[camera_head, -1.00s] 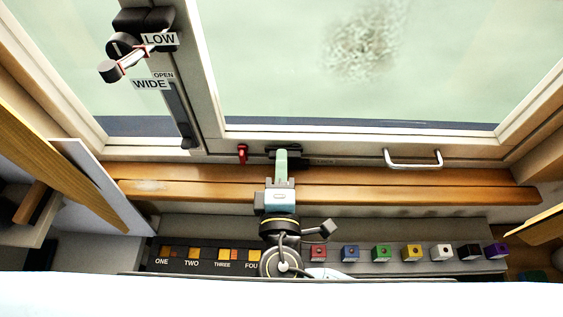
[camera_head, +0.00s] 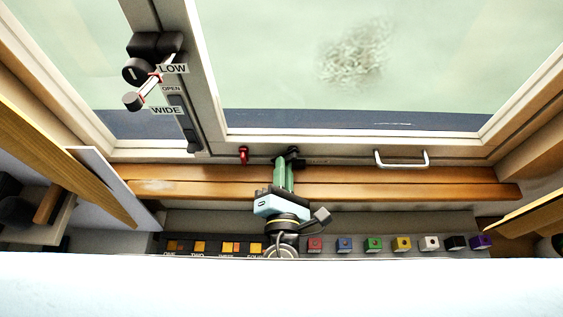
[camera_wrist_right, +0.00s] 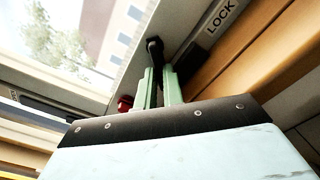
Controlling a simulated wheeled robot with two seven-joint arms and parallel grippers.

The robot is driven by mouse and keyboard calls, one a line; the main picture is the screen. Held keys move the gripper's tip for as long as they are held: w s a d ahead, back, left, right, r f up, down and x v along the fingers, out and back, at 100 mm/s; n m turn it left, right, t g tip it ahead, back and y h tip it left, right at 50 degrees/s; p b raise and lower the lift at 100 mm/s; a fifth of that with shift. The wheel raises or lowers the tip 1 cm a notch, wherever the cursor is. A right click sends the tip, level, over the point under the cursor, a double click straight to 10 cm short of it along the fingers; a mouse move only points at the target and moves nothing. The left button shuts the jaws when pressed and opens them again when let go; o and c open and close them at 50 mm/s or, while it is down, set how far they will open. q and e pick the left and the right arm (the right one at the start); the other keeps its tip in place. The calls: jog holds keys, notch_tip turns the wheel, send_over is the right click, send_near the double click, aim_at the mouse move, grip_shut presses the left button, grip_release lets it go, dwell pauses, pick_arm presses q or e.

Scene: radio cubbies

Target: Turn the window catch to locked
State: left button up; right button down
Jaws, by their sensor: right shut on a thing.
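The window catch (camera_head: 293,153) is a small black piece on the bottom rail of the window frame. My right gripper (camera_head: 284,160) has pale green fingers that reach up to it, and its body is tilted. In the right wrist view, the catch (camera_wrist_right: 154,48) shows as a black lever between the green fingers of my right gripper (camera_wrist_right: 160,75), which is shut on it. A LOCK label (camera_wrist_right: 220,16) sits on the frame to the right of the lever there. The fingers hide part of the catch. My left gripper is not in view.
A red knob (camera_head: 243,155) is just left of the catch, and a white handle (camera_head: 402,159) is on the frame to the right. A wooden sill (camera_head: 400,183) runs below. Coloured blocks (camera_head: 373,243) line the shelf. A lever with LOW and WIDE labels (camera_head: 166,110) is upper left.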

jog(key=n+p, duration=0.1)
jog(key=n, duration=0.1)
jog(key=d+n+p, duration=0.1)
jog(key=n, duration=0.1)
jog(key=shift+f+n, duration=0.2)
jog(key=shift+n, duration=0.1)
jog(key=shift+d+f+n+p, duration=0.1)
jog(key=shift+d+n+p, duration=0.15)
jog(key=shift+n+p, duration=0.7)
jog(key=shift+d+f+n+p, duration=0.15)
jog(key=shift+n+p, duration=0.35)
jog(key=shift+n, duration=0.85)
jog(key=shift+d, duration=0.1)
jog(key=c, duration=1.5)
grip_release()
